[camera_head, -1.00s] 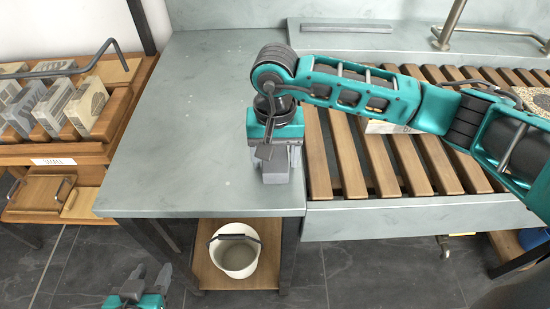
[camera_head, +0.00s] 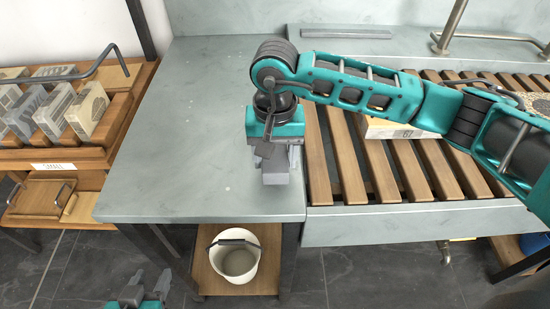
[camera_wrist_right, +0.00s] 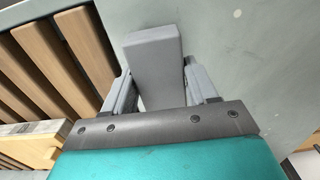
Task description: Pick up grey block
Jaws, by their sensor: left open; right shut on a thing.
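The grey block (camera_wrist_right: 152,55) is a plain, smooth, long block. In the right wrist view it stands between the two fingers of my right gripper (camera_wrist_right: 160,88), which is shut on it. In the head view my right gripper (camera_head: 277,172) points down over the front right part of the grey-green table, beside the slatted rack. There the block is hard to tell from the grey fingers, and I cannot tell whether it touches the table. My left gripper (camera_head: 142,292) is open and empty at the bottom edge of the head view, low in front of the table.
The slatted wooden rack (camera_head: 345,160) adjoins the table (camera_head: 190,130) on the right; a pale numbered block (camera_head: 395,130) lies on it, partly behind my right arm. A white bucket (camera_head: 236,262) stands on a low shelf. A wooden rack with several blocks (camera_head: 88,110) is at left.

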